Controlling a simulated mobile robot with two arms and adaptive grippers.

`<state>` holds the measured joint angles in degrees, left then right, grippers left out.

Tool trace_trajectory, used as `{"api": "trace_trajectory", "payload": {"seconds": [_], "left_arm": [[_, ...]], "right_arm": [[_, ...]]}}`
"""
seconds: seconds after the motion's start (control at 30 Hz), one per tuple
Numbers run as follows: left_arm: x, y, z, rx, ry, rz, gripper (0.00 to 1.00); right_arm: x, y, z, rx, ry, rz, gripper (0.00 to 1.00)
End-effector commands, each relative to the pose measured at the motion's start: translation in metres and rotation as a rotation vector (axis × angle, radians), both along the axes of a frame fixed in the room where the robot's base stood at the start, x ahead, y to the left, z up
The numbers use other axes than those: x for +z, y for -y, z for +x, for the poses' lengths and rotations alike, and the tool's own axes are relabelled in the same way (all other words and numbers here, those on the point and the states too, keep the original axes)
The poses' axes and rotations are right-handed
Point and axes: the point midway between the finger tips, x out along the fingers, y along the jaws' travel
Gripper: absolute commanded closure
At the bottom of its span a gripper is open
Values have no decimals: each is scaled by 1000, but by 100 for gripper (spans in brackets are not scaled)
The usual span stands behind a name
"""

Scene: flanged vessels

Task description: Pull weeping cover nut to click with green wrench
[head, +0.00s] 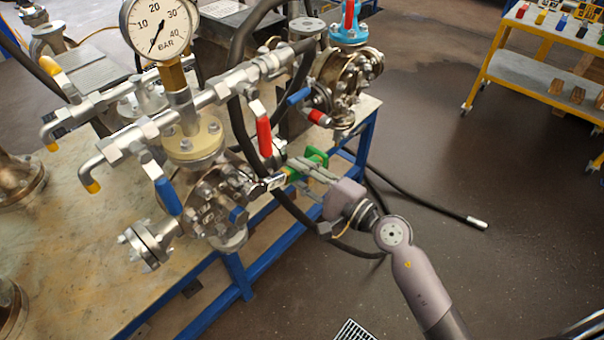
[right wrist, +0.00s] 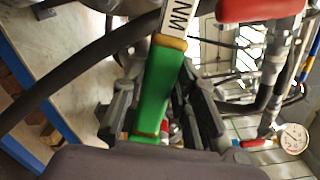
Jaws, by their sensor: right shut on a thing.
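My right gripper (head: 305,172) is shut on the green wrench (head: 315,157) in the head view. In the right wrist view the wrench's green handle (right wrist: 157,85) runs between the two fingers of my right gripper (right wrist: 162,112). A white label reading "NM" shows farther along it. In the head view the wrench's far end points left to the bolted cover (head: 213,200) of the front vessel. I cannot tell whether it sits on a nut. Several nuts ring the cover; no weeping can be made out. My left gripper is not in view.
A pressure gauge (head: 158,27) and pipes with red and blue handles stand above the front vessel. A dark hose (head: 238,100) hangs close beside the wrench. A second vessel (head: 345,78) stands behind. The floor at right is mostly clear, with a yellow cart (head: 483,75) beyond.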

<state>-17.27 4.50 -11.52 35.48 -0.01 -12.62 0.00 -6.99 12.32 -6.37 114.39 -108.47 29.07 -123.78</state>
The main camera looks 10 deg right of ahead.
Motion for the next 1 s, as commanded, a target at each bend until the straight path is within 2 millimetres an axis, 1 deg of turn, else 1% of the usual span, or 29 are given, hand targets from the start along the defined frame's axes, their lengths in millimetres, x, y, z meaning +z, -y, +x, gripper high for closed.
{"api": "trace_trajectory", "payload": {"seconds": [0.03, 0.7, 1.0], "left_arm": [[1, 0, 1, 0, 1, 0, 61], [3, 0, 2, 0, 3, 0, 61], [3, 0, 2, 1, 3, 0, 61]], "right_arm": [[3, -1, 2, -1, 5, 3, 100], [3, -14, 19, 0, 6, 3, 100], [3, -14, 20, -1, 4, 3, 100]]}}
